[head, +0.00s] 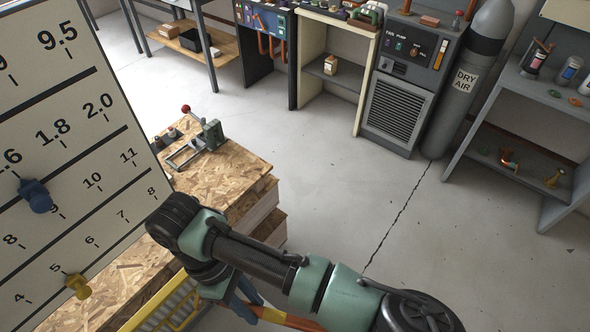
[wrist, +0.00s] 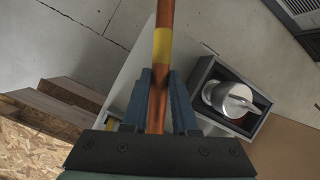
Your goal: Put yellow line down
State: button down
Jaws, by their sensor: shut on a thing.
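My gripper (wrist: 160,82) is shut on a copper-orange line with a yellow band (wrist: 163,46), seen in the wrist view. The line runs between the two blue fingers, and the yellow band lies just beyond the fingertips. In the head view my gripper (head: 245,300) hangs low beside the chipboard stack, partly hidden by my arm. The line (head: 298,322) shows there at the bottom edge, sticking out to the right, its lower part cut off. Beyond the line, the wrist view shows a pale surface and a grey open-topped box (wrist: 205,72) holding a silver rounded part (wrist: 232,98).
A chipboard stack (head: 232,172) with a red-knobbed fixture (head: 203,140) stands left of my arm. A numbered panel (head: 70,150) fills the left. A yellow frame (head: 172,308) is below. Cabinets, a dry air cylinder (head: 468,80) and shelves line the back. The middle floor is clear.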

jog(key=w+d+f+m+g+y+b, duration=0.1)
jog(key=w+d+f+m+y+b, duration=0.1)
jog(key=f+m, duration=0.4)
jog(key=w+d+f+m+y+b, duration=0.2)
jog(key=d+f+m+y+b, duration=0.2)
jog(key=m, duration=0.6)
jog(key=shift+d+f+g, duration=0.4)
jog(key=shift+d+f, duration=0.45)
jog(key=shift+d, duration=0.1)
jog(key=shift+a+r, duration=0.1)
